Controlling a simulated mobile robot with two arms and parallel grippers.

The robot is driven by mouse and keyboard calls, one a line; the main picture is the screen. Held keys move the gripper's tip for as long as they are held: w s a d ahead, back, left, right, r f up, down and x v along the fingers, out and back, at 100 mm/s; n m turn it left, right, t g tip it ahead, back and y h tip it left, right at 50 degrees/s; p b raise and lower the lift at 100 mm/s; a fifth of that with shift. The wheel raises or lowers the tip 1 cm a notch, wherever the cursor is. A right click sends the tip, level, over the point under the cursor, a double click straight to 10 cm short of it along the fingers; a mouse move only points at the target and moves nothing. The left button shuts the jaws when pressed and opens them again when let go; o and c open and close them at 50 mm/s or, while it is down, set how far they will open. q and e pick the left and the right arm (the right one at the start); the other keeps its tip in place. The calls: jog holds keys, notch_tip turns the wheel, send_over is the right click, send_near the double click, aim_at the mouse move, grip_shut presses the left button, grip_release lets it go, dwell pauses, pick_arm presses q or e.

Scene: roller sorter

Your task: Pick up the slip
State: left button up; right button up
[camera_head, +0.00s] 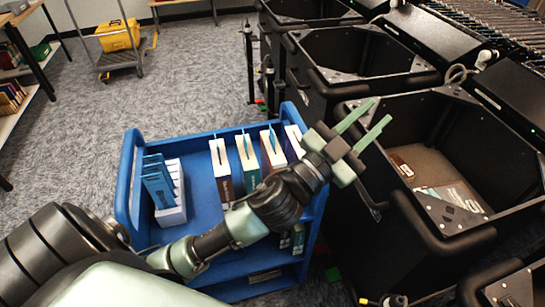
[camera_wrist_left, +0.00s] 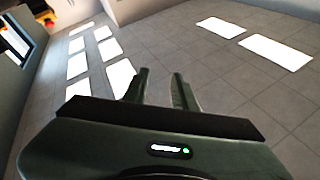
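I cannot pick out a slip for certain. A white holder (camera_head: 171,213) with thin blue upright pieces (camera_head: 158,181) stands at the left of the blue cart (camera_head: 205,196). My left gripper (camera_head: 380,112) is open and empty, raised over the right side of the cart and the near edge of a black bin. Its two fingers point up and right, away from the holder. In the left wrist view the open fingers (camera_wrist_left: 159,80) have nothing between them. My right gripper is not in view.
Several books stand upright on the cart, one dark-covered (camera_head: 222,172). A black bin (camera_head: 440,235) at the right holds a few flat items (camera_head: 452,196). More black bins line the back right. Carpet (camera_head: 75,125) lies open at the left, with a yellow box (camera_head: 118,36) beyond.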

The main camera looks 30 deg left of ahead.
pick_arm(q)
jog(key=s+d+r+m+g+h, duration=0.5)
jog(key=d+r+m+g+h, duration=0.2)
jog(key=d+m+h, duration=0.45)
jog(key=s+d+f+m+g, duration=0.4)
jog(key=s+m+g, duration=0.2)
jog(key=m+g, duration=0.5)
jog(key=n+y, duration=0.5)
jog(key=y, duration=1.7)
send_over(272, 133)
jog(key=s+d, duration=0.1)
jog(key=s, duration=0.1)
notch_tip(272, 133, down, 11)
jog(key=x, duration=0.2)
jog(key=p+x, duration=0.1)
jog(key=x, duration=0.1)
jog(key=p+x, duration=0.1)
jog(key=x, duration=0.1)
jog(key=shift+w+d+f, duration=0.3)
jog(key=shift+w, duration=0.05)
jog(key=shift+w+a+f, duration=0.1)
jog(key=shift+f, duration=0.25)
grip_shut()
